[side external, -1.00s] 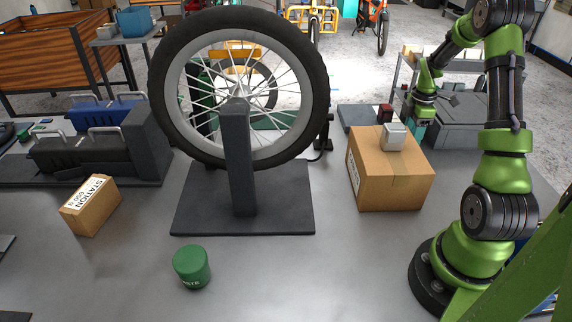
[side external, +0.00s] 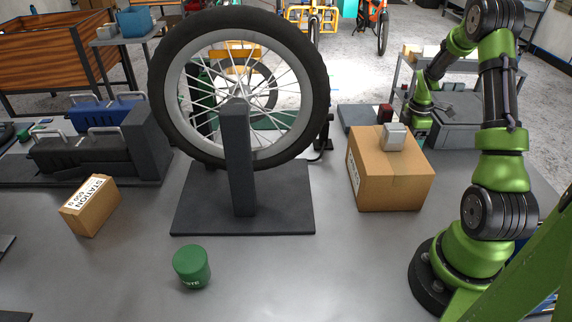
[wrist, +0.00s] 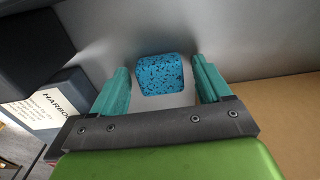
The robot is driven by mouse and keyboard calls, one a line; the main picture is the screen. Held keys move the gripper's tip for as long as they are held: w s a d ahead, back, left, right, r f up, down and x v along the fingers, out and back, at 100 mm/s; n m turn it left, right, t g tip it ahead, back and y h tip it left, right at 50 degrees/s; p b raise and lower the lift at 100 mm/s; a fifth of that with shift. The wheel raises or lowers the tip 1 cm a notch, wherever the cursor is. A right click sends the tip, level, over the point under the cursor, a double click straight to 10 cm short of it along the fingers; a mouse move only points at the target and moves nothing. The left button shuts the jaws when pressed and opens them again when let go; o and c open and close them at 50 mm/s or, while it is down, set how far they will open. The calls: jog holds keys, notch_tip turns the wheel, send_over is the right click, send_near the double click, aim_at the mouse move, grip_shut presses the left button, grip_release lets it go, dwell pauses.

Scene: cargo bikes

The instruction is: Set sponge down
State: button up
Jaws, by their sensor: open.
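The sponge (wrist: 160,74) is a blue block with dark speckles. In the wrist view it lies on the grey bench top, between and just beyond the teal fingertips of my gripper (wrist: 162,78). A gap shows on both sides of it, so my gripper is open and not holding it. In the side view my gripper (side external: 421,124) is pointing down behind the large cardboard box, at its back right. The sponge is hidden there.
The cardboard box (side external: 385,179) with a small grey object (side external: 394,136) on top stands close to my gripper. A dark red block (side external: 385,113) and a grey case (side external: 452,128) are nearby. The wheel stand (side external: 243,190) is left.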

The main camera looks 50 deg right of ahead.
jog(key=shift+r, duration=0.1)
notch_tip(320, 180, up, 12)
jog(key=w+a+r+m+t, duration=0.1)
jog(key=w+a+r, duration=0.1)
jog(key=a+r, duration=0.15)
jog(key=w+a+r+m, duration=0.1)
jog(key=w+a+r, duration=0.1)
jog(key=a, duration=0.2)
jog(key=s+a+r+m+t, duration=0.1)
jog(key=a+r+m+t, duration=0.15)
jog(key=a, duration=0.75)
jog(key=s+a+r+m+t, duration=0.15)
jog(key=a+r+m, duration=0.25)
jog(key=a, duration=0.7)
jog(key=s+a+m+t+y, duration=0.2)
jog(key=s+a+m, duration=0.2)
jog(key=a, duration=0.5)
jog(key=shift+s+a+f, duration=0.15)
jog(key=shift+s+f, duration=0.05)
jog(key=shift+s, duration=0.3)
